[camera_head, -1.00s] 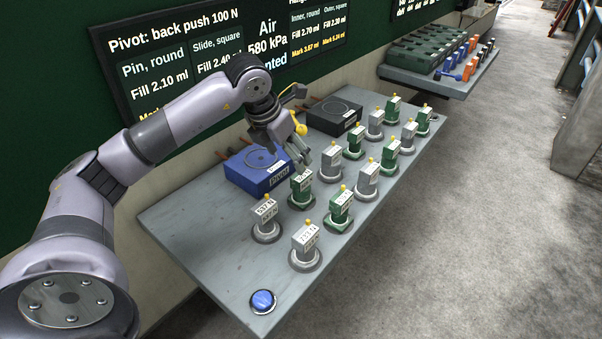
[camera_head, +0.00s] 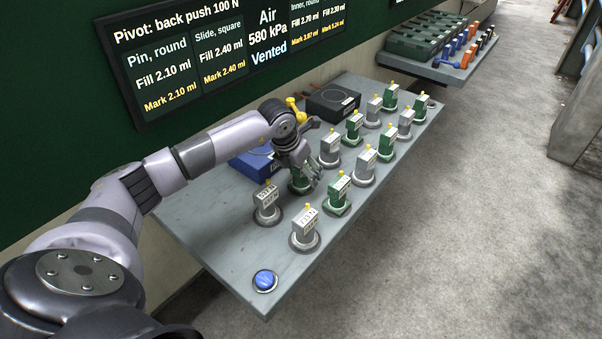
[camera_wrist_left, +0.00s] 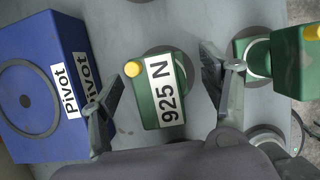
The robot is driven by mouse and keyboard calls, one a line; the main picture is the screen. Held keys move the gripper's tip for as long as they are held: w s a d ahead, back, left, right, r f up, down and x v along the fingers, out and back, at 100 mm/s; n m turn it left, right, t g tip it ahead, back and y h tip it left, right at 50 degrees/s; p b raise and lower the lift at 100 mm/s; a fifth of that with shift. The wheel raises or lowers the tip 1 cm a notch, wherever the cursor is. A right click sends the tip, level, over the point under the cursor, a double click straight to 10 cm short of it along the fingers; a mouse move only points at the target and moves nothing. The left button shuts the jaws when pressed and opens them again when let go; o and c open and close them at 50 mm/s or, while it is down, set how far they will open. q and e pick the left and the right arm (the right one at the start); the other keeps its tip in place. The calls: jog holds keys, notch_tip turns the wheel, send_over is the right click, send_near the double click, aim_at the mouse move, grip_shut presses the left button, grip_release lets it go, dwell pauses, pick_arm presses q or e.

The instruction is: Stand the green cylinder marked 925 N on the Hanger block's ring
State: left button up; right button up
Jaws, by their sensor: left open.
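The green cylinder marked 925 N (camera_wrist_left: 165,95) stands between my left gripper's spread fingers in the left wrist view, its label facing the camera. My left gripper (camera_wrist_left: 172,85) is open, with visible space on both sides of the cylinder. In the head view my left gripper (camera_head: 307,180) is over the front part of the bench and partly hides that green cylinder (camera_head: 295,184). The black block (camera_head: 333,103) with a ring on top sits at the back of the bench; its label is too small to read. My right gripper is not in view.
The blue Pivot block (camera_head: 250,164) is close beside my left gripper, partly behind my arm. Several grey and green cylinders stand in rows on the bench (camera_head: 222,252), with a grey one (camera_head: 267,200) nearby. A blue button (camera_head: 264,281) is at the front corner.

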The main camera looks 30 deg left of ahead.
pick_arm(q)
jog(key=shift+x, duration=1.15)
jog(key=shift+w+f, duration=0.15)
jog(key=shift+f, duration=0.05)
jog(key=shift+c, duration=0.4)
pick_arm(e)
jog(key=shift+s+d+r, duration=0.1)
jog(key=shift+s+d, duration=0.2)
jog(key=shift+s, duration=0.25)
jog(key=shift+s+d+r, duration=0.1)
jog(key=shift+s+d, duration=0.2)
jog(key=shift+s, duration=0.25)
pick_arm(q)
jog(key=c, duration=1.2)
jog(key=shift+c, duration=0.9)
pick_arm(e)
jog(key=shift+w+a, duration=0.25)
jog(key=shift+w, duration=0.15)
pick_arm(q)
jog(key=shift+r, duration=0.15)
